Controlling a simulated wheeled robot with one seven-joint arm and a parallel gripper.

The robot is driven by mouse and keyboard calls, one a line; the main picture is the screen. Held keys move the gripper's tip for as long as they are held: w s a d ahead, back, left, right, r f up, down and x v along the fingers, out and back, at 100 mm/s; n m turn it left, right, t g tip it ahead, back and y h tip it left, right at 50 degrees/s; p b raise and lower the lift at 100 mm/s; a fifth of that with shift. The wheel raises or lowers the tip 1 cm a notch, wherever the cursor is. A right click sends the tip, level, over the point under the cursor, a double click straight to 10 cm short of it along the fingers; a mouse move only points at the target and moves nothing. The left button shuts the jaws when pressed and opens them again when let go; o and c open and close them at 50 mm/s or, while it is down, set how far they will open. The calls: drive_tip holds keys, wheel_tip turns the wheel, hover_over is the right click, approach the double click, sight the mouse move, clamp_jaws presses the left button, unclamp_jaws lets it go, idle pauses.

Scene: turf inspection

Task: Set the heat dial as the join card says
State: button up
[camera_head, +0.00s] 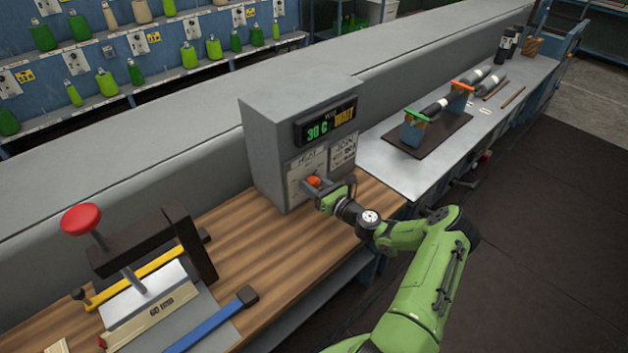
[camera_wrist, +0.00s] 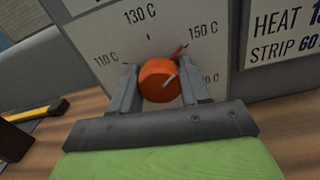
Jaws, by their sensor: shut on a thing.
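The heat dial is an orange knob (camera_wrist: 157,80) on a white dial plate (camera_head: 300,177) on the front of the grey box. My gripper (camera_wrist: 160,88) is shut on the knob, with one finger on each side; in the head view it reaches the box from the right. The plate shows 110 C, 130 C and 150 C; another mark at lower right is partly hidden. A red pointer (camera_wrist: 179,51) points up and right, near the 150 C label. The join card (camera_wrist: 285,33) begins "HEAT 1" and "STRIP 60"; its right side is cut off.
The box's display (camera_head: 330,124) reads 30 C and WAIT. A clamp with a red knob (camera_head: 81,219) and a blue-handled bar (camera_head: 213,322) lie at left on the wooden bench (camera_head: 235,250).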

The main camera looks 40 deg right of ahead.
drive_tip(key=shift+d+r+m, duration=0.1)
drive_tip(key=shift+r+m, duration=0.25)
drive_tip(key=shift+m, duration=0.35)
drive_tip(key=o, duration=0.7)
drive_tip(key=shift+c, duration=0.2)
drive_tip(key=o, duration=0.4)
drive_tip(key=shift+f, duration=0.15)
drive_tip(key=shift+s, duration=0.1)
drive_tip(key=s+d, duration=0.2)
drive_tip(key=s, duration=1.3)
drive_tip(key=shift+s, duration=0.25)
